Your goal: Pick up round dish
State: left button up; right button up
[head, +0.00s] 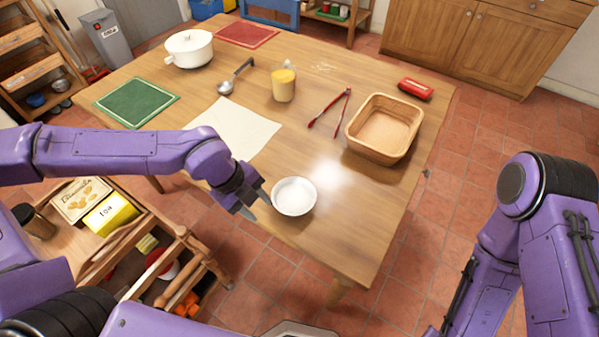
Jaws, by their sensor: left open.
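The round dish (293,197) is a small white bowl on the wooden table (330,238), close to its near edge. My left gripper (256,206) is open at the left side of the dish, with one finger close to the dish's left rim. I cannot tell whether that finger touches the rim. The dish looks empty and stands upright. My right arm shows at the right side of the picture, away from the table, and its gripper is out of view.
A wooden basket (357,142), red tongs (329,110), a yellow jar (283,86), a ladle (235,77), a white pot (189,50) and a white cloth (232,127) lie farther back. A wooden cart (150,238) stands left. The table right of the dish is clear.

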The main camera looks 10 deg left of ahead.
aim_at(283, 211)
pick_arm(q)
jog(key=w+d+f+n, duration=0.1)
jog(key=f, duration=0.1)
jog(key=w+d+f+h, duration=0.1)
jog(key=d, duration=0.1)
jog(key=w+d+f+n, duration=0.1)
jog(key=d+f, duration=0.1)
jog(key=shift+f+n, duration=0.3)
grip_shut()
